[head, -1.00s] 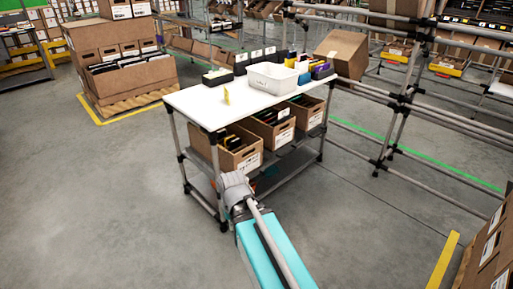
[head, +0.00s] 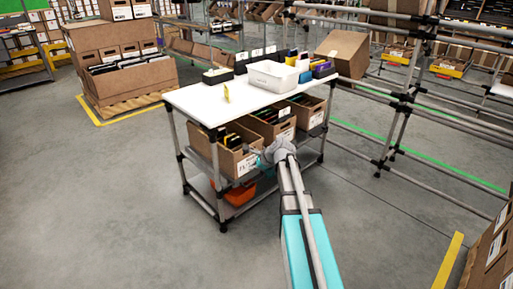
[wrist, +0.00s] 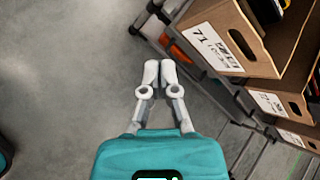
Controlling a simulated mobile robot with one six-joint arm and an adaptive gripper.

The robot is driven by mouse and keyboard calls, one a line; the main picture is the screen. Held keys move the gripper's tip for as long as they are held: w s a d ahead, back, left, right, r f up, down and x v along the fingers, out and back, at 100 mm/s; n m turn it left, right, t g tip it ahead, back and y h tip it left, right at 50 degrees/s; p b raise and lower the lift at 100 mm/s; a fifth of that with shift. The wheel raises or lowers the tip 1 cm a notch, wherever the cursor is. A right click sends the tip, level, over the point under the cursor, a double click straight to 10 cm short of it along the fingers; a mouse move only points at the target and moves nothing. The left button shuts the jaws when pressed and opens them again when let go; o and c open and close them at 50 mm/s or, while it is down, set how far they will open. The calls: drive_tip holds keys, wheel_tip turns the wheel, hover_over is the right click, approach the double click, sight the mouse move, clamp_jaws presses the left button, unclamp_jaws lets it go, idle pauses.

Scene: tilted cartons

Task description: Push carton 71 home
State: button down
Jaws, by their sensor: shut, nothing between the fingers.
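Carton 71 (wrist: 243,45) is an open brown cardboard box with a white label reading 71 and a hand hole, at the upper right of the wrist view. In the head view it is the left carton (head: 229,160) on the cart's middle shelf, with dark and yellow items inside. My gripper (wrist: 160,70) is shut and empty, its two white fingers side by side. It is over the floor to the left of the carton in the wrist view, apart from it. In the head view my gripper (head: 257,157) overlaps the carton's front, partly hidden by my wrist.
Two more cartons (head: 273,128) stand in the same row. An orange bin (head: 232,191) is on the shelf below. The white cart top (head: 205,105) holds a white tub (head: 272,75) and small bins. The floor (head: 120,200) in front is clear.

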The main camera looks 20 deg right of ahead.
drive_tip(key=w+d+r+m+t, duration=0.1)
drive_tip(key=w+d+m+t, duration=0.1)
drive_tip(key=d+m, duration=0.3)
drive_tip(key=w+d+r+m+t+b, duration=0.1)
drive_tip(key=w+d+m, duration=0.2)
drive_tip(key=d, duration=0.5)
drive_tip(key=shift+w+r+m+t, duration=0.3)
drive_tip(key=shift+w+m+t, duration=0.1)
drive_tip(key=shift+m, duration=0.5)
drive_tip(key=shift+a, duration=0.1)
drive_tip(key=b, duration=0.5)
approach(252, 144)
wheel_tip(252, 144, down, 4)
drive_tip(key=w+a, duration=0.1)
drive_tip(key=w, duration=0.2)
drive_tip(key=w+a, duration=0.1)
drive_tip(key=shift+w+r, duration=0.1)
drive_tip(key=shift+w, duration=0.2)
drive_tip(key=shift+w+a, duration=0.3)
drive_tip(key=shift+w, duration=0.35)
drive_tip(key=shift+w, duration=0.1)
